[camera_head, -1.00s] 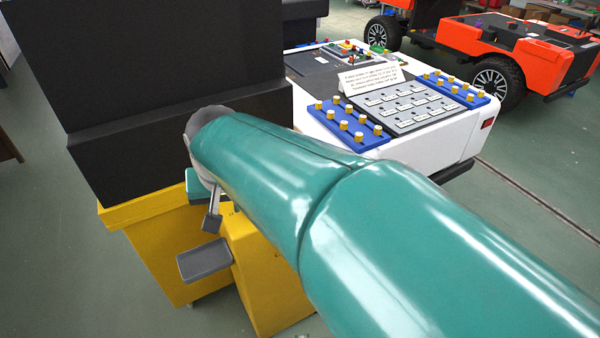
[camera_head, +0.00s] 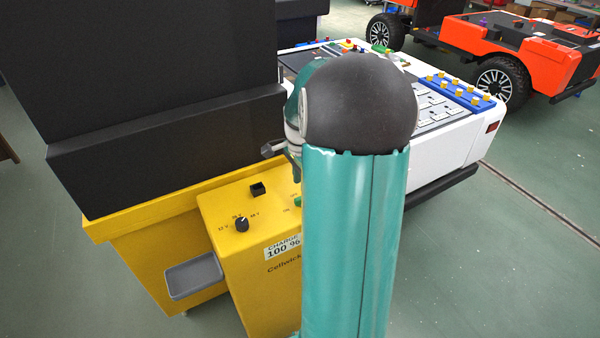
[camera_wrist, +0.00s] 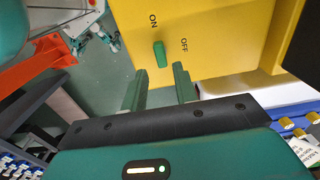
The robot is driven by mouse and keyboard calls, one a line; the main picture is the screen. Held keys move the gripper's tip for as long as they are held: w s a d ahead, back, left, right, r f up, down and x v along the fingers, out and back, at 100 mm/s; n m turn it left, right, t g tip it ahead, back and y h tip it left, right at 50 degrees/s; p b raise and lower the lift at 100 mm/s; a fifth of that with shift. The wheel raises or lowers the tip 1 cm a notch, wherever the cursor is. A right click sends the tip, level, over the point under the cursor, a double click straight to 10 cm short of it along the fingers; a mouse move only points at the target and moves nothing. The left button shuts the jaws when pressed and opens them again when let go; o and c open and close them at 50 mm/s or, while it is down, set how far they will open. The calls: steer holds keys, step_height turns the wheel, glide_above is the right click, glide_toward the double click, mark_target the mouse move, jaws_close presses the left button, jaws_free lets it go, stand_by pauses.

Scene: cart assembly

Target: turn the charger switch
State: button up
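The charger (camera_head: 225,258) is a yellow box with a sloped panel. Its small green switch (camera_head: 298,201) shows near the panel's right edge, close beside my arm. In the wrist view the green switch (camera_wrist: 160,54) is a narrow lever between printed ON and OFF labels, its long axis pointing roughly at ON. My gripper (camera_wrist: 160,84) has its two green fingers apart with nothing between them. The fingertips are just below the switch in that picture; I cannot tell whether they touch the panel. In the head view my gripper is mostly hidden behind my arm.
The panel also has a black voltage knob (camera_head: 242,224), a black square part (camera_head: 257,190) and a "CHARGE 100 %" label (camera_head: 283,247). A grey tray (camera_head: 193,276) sits on the left. A large black block (camera_head: 165,140) rises behind. A white cart (camera_head: 470,142) stands right.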

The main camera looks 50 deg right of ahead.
mark_target(300, 197)
step_height(300, 197, down, 6)
steer(key=shift+f, duration=0.1)
steer(key=c, duration=0.6)
steer(key=m, duration=0.4)
steer(key=shift+w+m, duration=0.1)
steer(key=shift+m, duration=0.2)
steer(key=m, duration=1.2)
steer(key=o, duration=0.3)
steer(key=shift+m, duration=0.6)
steer(key=o, duration=0.5)
steer(key=shift+o, duration=0.2)
